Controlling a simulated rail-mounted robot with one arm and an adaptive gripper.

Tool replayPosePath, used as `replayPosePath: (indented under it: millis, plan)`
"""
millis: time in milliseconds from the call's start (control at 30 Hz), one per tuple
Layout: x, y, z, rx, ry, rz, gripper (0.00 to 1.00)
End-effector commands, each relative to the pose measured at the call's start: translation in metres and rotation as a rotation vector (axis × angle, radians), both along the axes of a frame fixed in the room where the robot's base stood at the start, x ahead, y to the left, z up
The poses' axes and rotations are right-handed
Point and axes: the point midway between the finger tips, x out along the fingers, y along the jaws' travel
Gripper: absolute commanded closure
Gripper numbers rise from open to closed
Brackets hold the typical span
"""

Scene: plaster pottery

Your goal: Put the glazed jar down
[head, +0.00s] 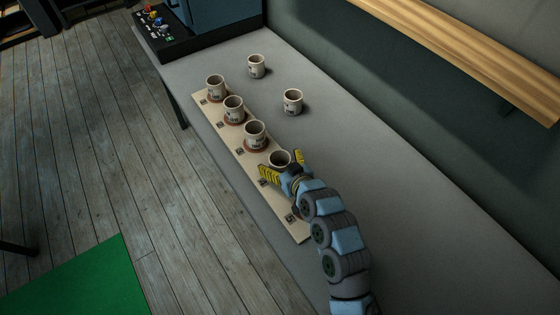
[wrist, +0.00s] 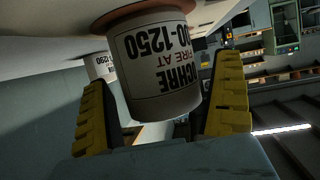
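A cream glazed jar (head: 279,160) with a dark inside stands upright at the fourth place along a pale board (head: 258,177). My gripper (head: 281,163) is around it, with one yellow finger on each side. In the wrist view, which is upside down, the jar (wrist: 160,70) with black lettering is between the fingers (wrist: 165,95), its base against a reddish-brown disc (wrist: 130,18). The fingers are spread wider than the jar; a gap shows at the right finger. Contact at the left finger is hard to judge.
Three similar jars (head: 255,133) stand on reddish discs further along the board. Two more jars, one nearer (head: 293,101) and one farther (head: 257,66), stand on the grey table (head: 400,215). Its right side is clear. A wooden shelf (head: 460,45) runs above the wall side.

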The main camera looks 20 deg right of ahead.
Motion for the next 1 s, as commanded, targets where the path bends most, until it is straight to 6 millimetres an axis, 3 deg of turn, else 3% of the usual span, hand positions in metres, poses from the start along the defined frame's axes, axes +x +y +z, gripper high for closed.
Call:
replayPosePath:
  millis: [367, 1000]
  plan:
    - [-0.006, -0.001, 0.006, -0.002, 0.000, -0.001, 0.04]
    - [-0.085, -0.008, 0.038, 0.001, 0.002, -0.002, 0.04]
